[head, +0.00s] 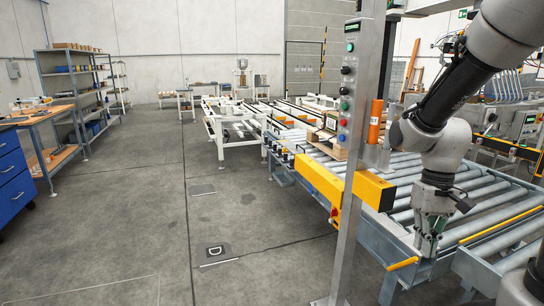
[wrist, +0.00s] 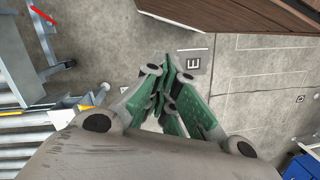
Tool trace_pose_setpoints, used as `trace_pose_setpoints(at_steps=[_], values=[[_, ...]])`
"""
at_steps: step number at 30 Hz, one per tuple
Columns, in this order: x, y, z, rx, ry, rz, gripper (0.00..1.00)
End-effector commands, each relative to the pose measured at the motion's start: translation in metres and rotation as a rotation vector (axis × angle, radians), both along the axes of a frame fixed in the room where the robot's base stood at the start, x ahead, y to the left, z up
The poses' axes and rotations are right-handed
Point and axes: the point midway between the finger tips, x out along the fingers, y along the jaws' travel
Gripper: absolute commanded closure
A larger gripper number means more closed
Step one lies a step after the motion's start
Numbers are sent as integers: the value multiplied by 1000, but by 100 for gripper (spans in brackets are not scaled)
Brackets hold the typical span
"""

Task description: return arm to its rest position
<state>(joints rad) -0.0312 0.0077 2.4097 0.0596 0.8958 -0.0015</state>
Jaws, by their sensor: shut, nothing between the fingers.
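My gripper (head: 428,248) hangs at the right of the head view, fingers pointing down, in front of the roller conveyor (head: 400,182). My arm reaches in from the upper right corner and bends down to it. In the wrist view my gripper (wrist: 172,75) shows its green-padded fingers closed together. Nothing shows between them. Beyond the fingertips lies grey concrete floor (wrist: 250,85) with a letter E marker.
A post with buttons (head: 352,130) and a yellow box (head: 345,183) stands just left of my arm. A brown panel-like object (wrist: 235,12) crosses the wrist view's top. Shelves (head: 78,85) and a blue cabinet (head: 14,170) stand left. The middle floor is clear.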

Motion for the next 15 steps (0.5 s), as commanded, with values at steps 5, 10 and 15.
trace_pose_setpoints(at_steps=[5,10,15], values=[[-46,-12,58,-27,-138,16,100],[-69,-17,96,-40,-337,14,100],[-78,-19,127,-39,-492,3,100]])
